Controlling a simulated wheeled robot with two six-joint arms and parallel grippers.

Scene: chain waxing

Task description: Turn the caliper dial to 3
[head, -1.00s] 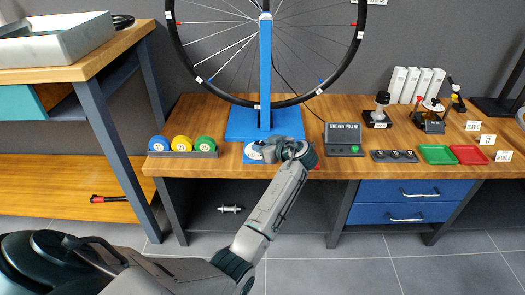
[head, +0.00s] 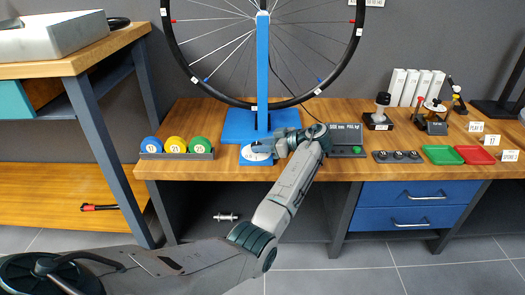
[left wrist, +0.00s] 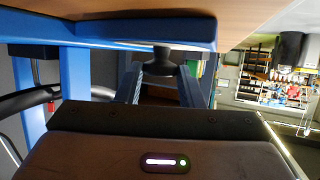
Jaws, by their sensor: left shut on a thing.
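The caliper dial (head: 256,153) is a pale disc with dark marks at the front of the blue truing stand base (head: 232,125); I cannot read where it points. My left gripper (head: 272,149) reaches it from the right, at the table's front edge, and partly covers it. In the left wrist view, two blue-grey fingers close on a dark round knob (left wrist: 160,66) beneath a blue plate (left wrist: 120,32). My right gripper is not in view.
A wheel (head: 256,104) stands in the blue stand. Numbered blue, yellow and green pucks (head: 174,146) sit in a rack to the left. A dark box with a green button (head: 346,139) stands close right of my gripper. Green (head: 441,155) and red trays lie farther right.

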